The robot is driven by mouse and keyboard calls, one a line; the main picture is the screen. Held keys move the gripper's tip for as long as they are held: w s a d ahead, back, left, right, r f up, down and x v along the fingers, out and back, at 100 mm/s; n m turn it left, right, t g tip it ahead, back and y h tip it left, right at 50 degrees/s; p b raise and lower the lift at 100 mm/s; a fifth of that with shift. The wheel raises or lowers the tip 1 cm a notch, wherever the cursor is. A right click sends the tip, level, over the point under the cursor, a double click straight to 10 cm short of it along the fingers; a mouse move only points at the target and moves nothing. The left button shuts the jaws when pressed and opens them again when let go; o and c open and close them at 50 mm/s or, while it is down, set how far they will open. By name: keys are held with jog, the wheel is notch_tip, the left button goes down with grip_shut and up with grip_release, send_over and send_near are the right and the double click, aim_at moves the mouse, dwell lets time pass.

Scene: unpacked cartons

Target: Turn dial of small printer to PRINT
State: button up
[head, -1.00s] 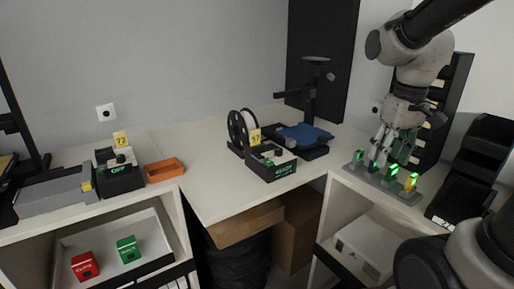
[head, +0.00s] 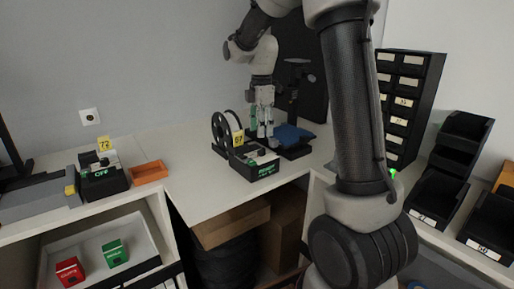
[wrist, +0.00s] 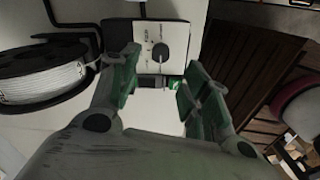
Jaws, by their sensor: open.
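A black control box (head: 262,171) with a pale top and a lit green display stands on the corner table, by a spool (head: 222,132) and a printer with a blue bed (head: 294,135). A yellow tag reading 57 is on it. In the wrist view its pale panel (wrist: 150,38) carries a round dark dial (wrist: 160,51); the markings around it are too small to read. My gripper (head: 262,134) is open and empty, pointing down just behind the box. In the wrist view my gripper's fingertips (wrist: 160,72) sit either side of the dial's line, apart from it.
A second black box (head: 103,181), tagged 72 and showing OFF, stands at left beside a grey device (head: 40,198) and an orange tray (head: 149,172). The spool (wrist: 45,75) is close to my left finger in the wrist view. Black bins (head: 440,195) and a drawer rack (head: 405,105) stand at right.

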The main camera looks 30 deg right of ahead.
aim_at(261, 149)
notch_tip(261, 149, down, 8)
jog(key=shift+d+r, duration=0.1)
jog(key=shift+r, duration=0.1)
jog(key=shift+c, duration=0.3)
jog(key=c, duration=1)
